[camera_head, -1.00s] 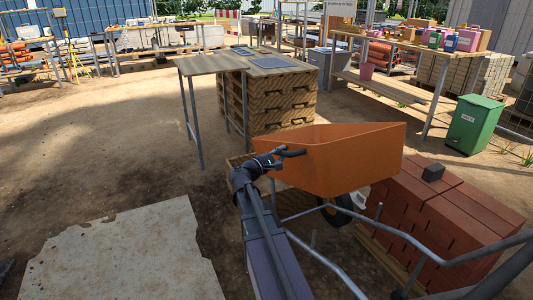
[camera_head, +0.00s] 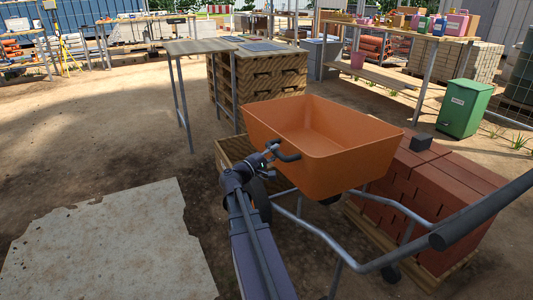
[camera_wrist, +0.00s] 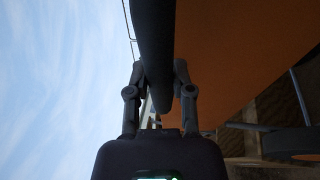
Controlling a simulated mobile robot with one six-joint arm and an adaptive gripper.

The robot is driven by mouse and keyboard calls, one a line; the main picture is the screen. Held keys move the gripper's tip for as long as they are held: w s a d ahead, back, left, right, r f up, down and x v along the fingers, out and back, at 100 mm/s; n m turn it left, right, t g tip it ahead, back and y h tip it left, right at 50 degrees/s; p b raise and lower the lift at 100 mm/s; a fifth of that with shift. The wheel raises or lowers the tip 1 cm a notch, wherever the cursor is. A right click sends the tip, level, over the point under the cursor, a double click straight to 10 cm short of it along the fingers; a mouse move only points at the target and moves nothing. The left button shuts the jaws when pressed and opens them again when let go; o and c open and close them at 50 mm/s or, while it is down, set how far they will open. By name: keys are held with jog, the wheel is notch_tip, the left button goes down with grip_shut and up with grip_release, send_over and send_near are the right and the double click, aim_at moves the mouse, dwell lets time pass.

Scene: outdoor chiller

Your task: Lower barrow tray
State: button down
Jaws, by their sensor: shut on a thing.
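The orange barrow tray (camera_head: 365,160) sits over the grey tube frame (camera_head: 320,232) of the barrow. It is open side up, looks close to level, and its inside shows empty. A dark handle (camera_head: 286,154) is on the tray's near left side. My gripper (camera_head: 270,150) is at this handle. In the wrist view, my gripper (camera_wrist: 158,90) has its fingers on both sides of the dark handle bar (camera_wrist: 153,40), closed on it. The orange tray (camera_wrist: 235,60) fills the right of that view. Whether the tray rests fully on the frame is hidden.
Red brick blocks (camera_head: 430,190) stand on a pallet close right of the tray. A wooden crate stack (camera_head: 272,78) and table (camera_head: 195,46) stand behind it. A green bin (camera_head: 465,108) is at right. A pale slab (camera_head: 110,245) lies on open ground at left.

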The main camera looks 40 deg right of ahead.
jog(key=f+b, duration=0.1)
jog(key=s+f+m+b, duration=0.1)
jog(key=f+b, duration=0.1)
jog(key=shift+s+a+f, duration=0.1)
jog(key=shift+s+f, duration=0.15)
jog(key=shift+s, duration=0.2)
jog(key=shift+c, duration=2.4)
grip_release()
jog(key=shift+f, duration=0.15)
jog(key=shift+a, duration=0.1)
